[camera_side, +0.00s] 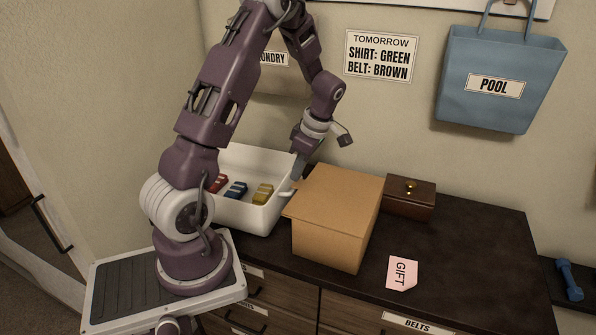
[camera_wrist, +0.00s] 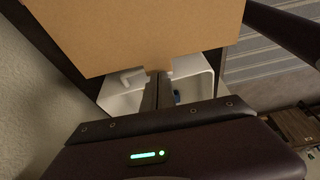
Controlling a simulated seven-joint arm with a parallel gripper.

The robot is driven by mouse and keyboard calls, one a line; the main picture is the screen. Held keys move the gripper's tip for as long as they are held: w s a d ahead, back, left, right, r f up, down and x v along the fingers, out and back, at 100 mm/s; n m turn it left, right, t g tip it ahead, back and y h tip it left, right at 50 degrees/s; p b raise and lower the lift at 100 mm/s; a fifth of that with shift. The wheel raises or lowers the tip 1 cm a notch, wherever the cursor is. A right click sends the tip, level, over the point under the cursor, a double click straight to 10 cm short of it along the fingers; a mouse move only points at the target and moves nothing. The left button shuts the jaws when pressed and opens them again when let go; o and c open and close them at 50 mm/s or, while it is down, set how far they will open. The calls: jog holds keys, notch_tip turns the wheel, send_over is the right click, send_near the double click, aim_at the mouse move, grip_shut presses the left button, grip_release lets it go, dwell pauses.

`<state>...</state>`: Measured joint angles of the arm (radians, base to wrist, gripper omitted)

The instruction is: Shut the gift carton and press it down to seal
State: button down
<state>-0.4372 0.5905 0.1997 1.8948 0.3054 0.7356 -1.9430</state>
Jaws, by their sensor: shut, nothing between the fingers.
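The gift carton (camera_side: 333,220) is a brown cardboard box on the dark dresser top. Its top panel looks down over the opening, and an edge juts out slightly at the left; whether it is fully flush I cannot tell. In the wrist view a flat cardboard panel of the carton (camera_wrist: 140,35) fills the upper middle. My gripper (camera_side: 296,176) points down beside the carton's back left edge, over the white bin's right side. It is shut and empty; its fingertips (camera_wrist: 157,78) are near the panel's edge in the wrist view. Contact is unclear.
A white bin (camera_side: 262,217) with red, blue and yellow rolled items stands left of the carton. A small brown wooden box (camera_side: 409,199) is behind right. A pink GIFT card (camera_side: 402,273) lies in front right. The dresser top (camera_side: 480,245) is clear at right.

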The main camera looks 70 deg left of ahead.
jog(key=s+a+r+v, duration=0.1)
jog(key=v, duration=1.3)
jog(key=s+d+r+m+t+h, duration=0.1)
jog(key=s+d+r+m+t, duration=0.15)
jog(key=d+m, duration=0.4)
jog(key=s+d+r+m+t, duration=0.2)
jog(key=s+d+r+m, duration=0.1)
jog(key=d+m, duration=0.4)
jog(key=s+d+m+t+h, duration=0.1)
jog(key=s+d+m+t, duration=0.2)
jog(key=s+d+m, duration=0.4)
jog(key=n+g, duration=0.1)
jog(key=g, duration=0.3)
send_over(333, 194)
jog(key=s+d, duration=0.1)
jog(key=s, duration=0.4)
notch_tip(333, 194, down, 6)
jog(key=shift+n+g+h, duration=0.3)
jog(key=shift+n+g, duration=0.25)
jog(key=shift+n, duration=0.4)
jog(key=shift+w+a+f, duration=0.1)
jog(key=shift+a+f, duration=1)
jog(key=shift+f, duration=0.85)
jog(key=shift+w+a+f, duration=0.1)
jog(key=shift+a+f, duration=1)
jog(key=shift+f, duration=0.85)
jog(key=shift+a+f, duration=1.1)
jog(key=shift+f, duration=0.8)
jog(key=shift+f, duration=1.75)
